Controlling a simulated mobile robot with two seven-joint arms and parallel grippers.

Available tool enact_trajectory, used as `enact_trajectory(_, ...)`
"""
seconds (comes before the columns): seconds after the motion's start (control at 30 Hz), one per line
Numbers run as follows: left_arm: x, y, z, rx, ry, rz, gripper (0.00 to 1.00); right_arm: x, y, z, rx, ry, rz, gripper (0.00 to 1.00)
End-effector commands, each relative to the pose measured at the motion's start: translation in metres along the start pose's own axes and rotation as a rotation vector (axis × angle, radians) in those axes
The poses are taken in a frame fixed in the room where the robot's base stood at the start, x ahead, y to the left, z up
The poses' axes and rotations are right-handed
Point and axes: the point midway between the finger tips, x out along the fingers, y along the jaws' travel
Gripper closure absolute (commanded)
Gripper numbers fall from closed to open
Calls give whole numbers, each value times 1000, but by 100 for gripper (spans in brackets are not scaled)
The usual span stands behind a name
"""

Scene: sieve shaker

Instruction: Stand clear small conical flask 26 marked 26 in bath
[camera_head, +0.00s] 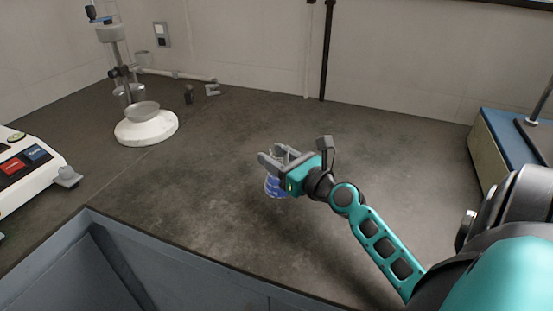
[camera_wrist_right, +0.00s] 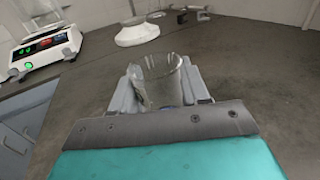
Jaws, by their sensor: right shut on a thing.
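My right gripper (camera_head: 274,160) is shut on a small clear conical flask (camera_head: 274,187) with blue on its side. The flask looks upright, over the middle of the bench; I cannot tell whether its base touches the bench top. In the right wrist view the flask (camera_wrist_right: 165,82) sits between the two grey fingers of the gripper (camera_wrist_right: 162,88). Its number is not readable. No bath is clearly recognisable in these views. My left gripper is out of view.
A white-based stand (camera_head: 146,127) with a bowl is at the back left. A white device with red and blue buttons (camera_head: 25,168) is at the left edge. A blue-topped cream box (camera_head: 492,145) is at the right. The bench (camera_head: 230,120) between is mostly clear.

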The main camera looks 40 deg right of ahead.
Motion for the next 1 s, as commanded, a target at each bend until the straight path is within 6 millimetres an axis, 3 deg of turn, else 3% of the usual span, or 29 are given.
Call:
enact_trajectory(0.1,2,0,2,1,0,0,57,0,0,-2,0,-2,0,100)
enact_trajectory(0.13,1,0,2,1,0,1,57,0,0,-3,0,0,0,54)
enact_trajectory(0.4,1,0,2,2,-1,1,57,0,0,-2,0,-1,0,29)
enact_trajectory(0.73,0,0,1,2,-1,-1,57,-2,0,0,0,1,0,29)
enact_trajectory(1.0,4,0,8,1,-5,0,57,-43,0,-3,-1,3,0,29)
